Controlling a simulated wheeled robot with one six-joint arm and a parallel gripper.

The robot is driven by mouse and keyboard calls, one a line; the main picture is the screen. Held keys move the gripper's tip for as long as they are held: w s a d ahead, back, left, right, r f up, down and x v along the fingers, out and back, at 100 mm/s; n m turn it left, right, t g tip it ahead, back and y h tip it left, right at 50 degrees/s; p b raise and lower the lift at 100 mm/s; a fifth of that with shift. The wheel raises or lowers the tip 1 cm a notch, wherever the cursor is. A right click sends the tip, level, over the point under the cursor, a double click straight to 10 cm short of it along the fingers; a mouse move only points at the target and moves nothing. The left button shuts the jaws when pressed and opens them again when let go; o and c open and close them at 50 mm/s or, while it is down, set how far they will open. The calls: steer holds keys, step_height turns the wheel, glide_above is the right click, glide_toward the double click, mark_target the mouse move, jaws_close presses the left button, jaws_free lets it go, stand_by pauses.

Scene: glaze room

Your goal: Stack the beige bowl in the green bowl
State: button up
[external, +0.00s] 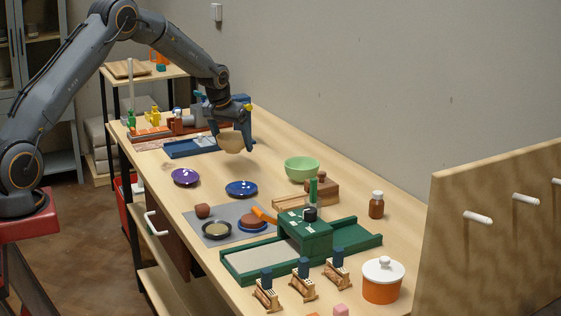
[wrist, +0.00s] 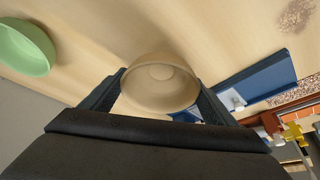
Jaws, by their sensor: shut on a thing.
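The beige bowl (external: 230,142) hangs in my gripper (external: 231,128) above the table, near the blue tray. In the wrist view the beige bowl (wrist: 160,84) sits between the two fingers, and my gripper (wrist: 160,97) is shut on it. The green bowl (external: 302,168) stands upright on the table, to the right of and nearer the camera than the held bowl. It also shows at the left edge of the wrist view (wrist: 24,48), apart from the held bowl. It looks empty in the external view.
A blue tray (external: 190,148) lies below and left of the held bowl. A purple plate (external: 186,176) and a blue plate (external: 241,188) lie in front. A brown block (external: 322,189) stands close to the green bowl, and a brown jar (external: 376,206) is to its right.

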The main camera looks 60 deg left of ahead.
steer(key=r, duration=0.1)
steer(key=r+b, duration=0.1)
steer(key=r, duration=0.1)
steer(key=w+r, duration=0.1)
steer(key=shift+d+r, duration=0.4)
steer(key=w+d+r+m+h+b, duration=0.1)
steer(key=w+d+r+m+b, duration=0.2)
steer(key=w+d, duration=0.55)
steer(key=w+d+r+m+h+b, duration=0.15)
steer(key=w+d+r, duration=0.3)
steer(key=d, duration=0.65)
step_height(320, 180, down, 10)
steer(key=p, duration=0.1)
steer(key=shift+a+t+y+p, duration=0.15)
steer(key=shift+t+y+p, duration=0.2)
steer(key=shift+t+p, duration=0.05)
steer(key=shift+f, duration=0.1)
steer(key=shift+f, duration=0.35)
steer(key=shift+f, duration=0.25)
